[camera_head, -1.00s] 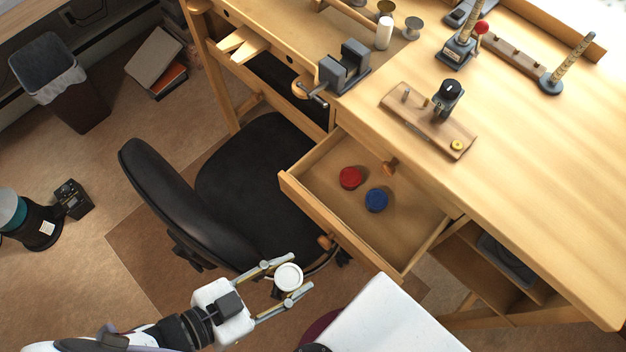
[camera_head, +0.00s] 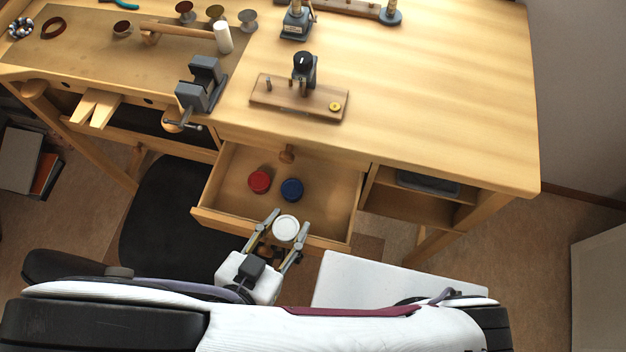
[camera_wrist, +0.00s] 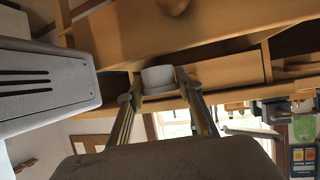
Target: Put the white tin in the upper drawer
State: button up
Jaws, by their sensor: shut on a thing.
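The white tin (camera_head: 286,228) is held between the fingertips of my gripper (camera_head: 278,236), which is shut on it. In the head view the tin overlaps the front edge of the open upper drawer (camera_head: 230,213); its exact height above the drawer cannot be told. In the wrist view the white tin (camera_wrist: 158,78) sits between the two fingers (camera_wrist: 160,90), with wooden drawer panels beyond it. Inside the drawer lie a red tin (camera_head: 259,182) and a blue tin (camera_head: 292,190), side by side near the middle.
The wooden workbench (camera_head: 420,110) stands behind and above the drawer, carrying a vise (camera_head: 203,84) and a small wooden jig (camera_head: 300,98). A black chair (camera_head: 165,225) is left of the drawer. The drawer's right and front parts are bare.

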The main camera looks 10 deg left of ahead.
jog(key=w+d, duration=0.2)
jog(key=w, duration=1)
jog(key=shift+d, duration=0.2)
jog(key=shift+f, duration=1.75)
jog(key=shift+f, duration=0.6)
jog(key=o, duration=1.2)
jog(key=shift+r, duration=0.1)
